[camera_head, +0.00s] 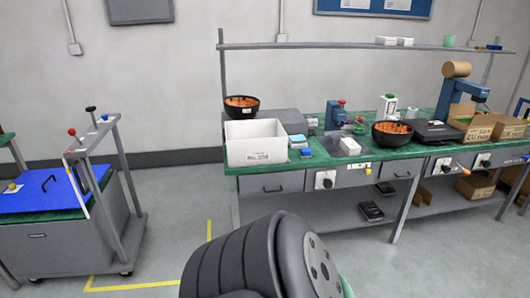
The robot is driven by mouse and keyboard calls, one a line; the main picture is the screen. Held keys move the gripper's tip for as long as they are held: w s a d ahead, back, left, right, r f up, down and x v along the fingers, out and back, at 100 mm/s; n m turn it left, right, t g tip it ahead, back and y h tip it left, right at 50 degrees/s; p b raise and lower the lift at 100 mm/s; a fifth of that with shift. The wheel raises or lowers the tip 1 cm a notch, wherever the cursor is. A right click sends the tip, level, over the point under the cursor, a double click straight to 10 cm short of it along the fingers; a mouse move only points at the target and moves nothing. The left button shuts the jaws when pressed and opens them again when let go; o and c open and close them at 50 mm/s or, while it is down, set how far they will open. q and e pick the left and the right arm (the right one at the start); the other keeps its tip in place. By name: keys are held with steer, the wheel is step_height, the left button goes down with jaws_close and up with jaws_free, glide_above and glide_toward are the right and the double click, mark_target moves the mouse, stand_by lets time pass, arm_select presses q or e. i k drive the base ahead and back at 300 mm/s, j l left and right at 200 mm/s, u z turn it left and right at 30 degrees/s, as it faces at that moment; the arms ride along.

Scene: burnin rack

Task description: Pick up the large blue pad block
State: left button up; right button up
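Small blue blocks lie on the green-topped workbench (262,170) beside the white bin: a larger, paler one (298,141) and a smaller, brighter one (306,152) in front of it. I cannot tell for sure which is the large blue pad block. A wide flat blue panel (40,194) with a black handle lies on the grey cart at the left. Neither gripper shows; only a dark part of my own arm fills the bottom middle.
A white bin (256,146) stands at the bench's left end. The grey cart (62,248) stands left, with clear floor between.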

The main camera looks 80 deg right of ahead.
mark_target(304, 153)
steer(key=z, duration=3.1)
steer(key=l, duration=0.1)
steer(key=i, duration=0.05)
